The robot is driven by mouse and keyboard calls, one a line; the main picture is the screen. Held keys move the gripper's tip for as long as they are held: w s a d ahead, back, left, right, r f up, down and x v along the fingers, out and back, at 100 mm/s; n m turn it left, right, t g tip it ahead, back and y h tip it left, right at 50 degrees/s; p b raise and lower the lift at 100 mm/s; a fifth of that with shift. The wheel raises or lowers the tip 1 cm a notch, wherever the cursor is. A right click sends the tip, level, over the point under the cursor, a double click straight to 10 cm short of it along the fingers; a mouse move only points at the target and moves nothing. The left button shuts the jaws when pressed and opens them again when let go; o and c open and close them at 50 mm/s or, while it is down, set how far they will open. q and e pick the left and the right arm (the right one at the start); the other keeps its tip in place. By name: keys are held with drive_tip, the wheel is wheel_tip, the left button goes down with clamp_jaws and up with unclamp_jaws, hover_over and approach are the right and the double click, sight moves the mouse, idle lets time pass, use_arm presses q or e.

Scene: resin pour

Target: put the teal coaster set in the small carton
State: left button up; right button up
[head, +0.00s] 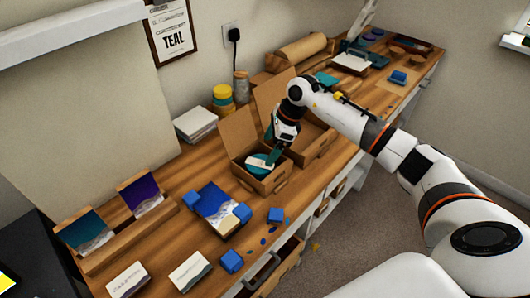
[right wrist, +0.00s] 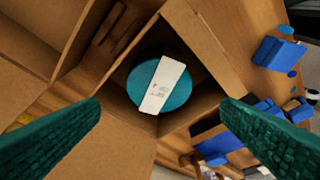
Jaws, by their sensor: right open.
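The teal coaster set (head: 258,161) is a round teal stack with a white paper band. It lies inside the small carton (head: 267,186), an open brown box with its lid flap raised. In the right wrist view the coaster set (right wrist: 176,95) rests at the bottom of the carton, between the brown walls (right wrist: 215,45). My right gripper (head: 273,157) is over the carton's opening with its fingertips close to the set. In the right wrist view its green fingers (right wrist: 162,128) are wide apart, with nothing between them. My left gripper is not in view.
A larger open carton (head: 312,146) stands directly behind right. Blue blocks (head: 276,215) and a blue tray (head: 217,206) sit in front. A print rack (head: 130,232) and cards (head: 188,270) are at left.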

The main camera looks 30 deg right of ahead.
drive_tip(key=shift+p+v, duration=0.5)
drive_tip(key=shift+v, duration=1.25)
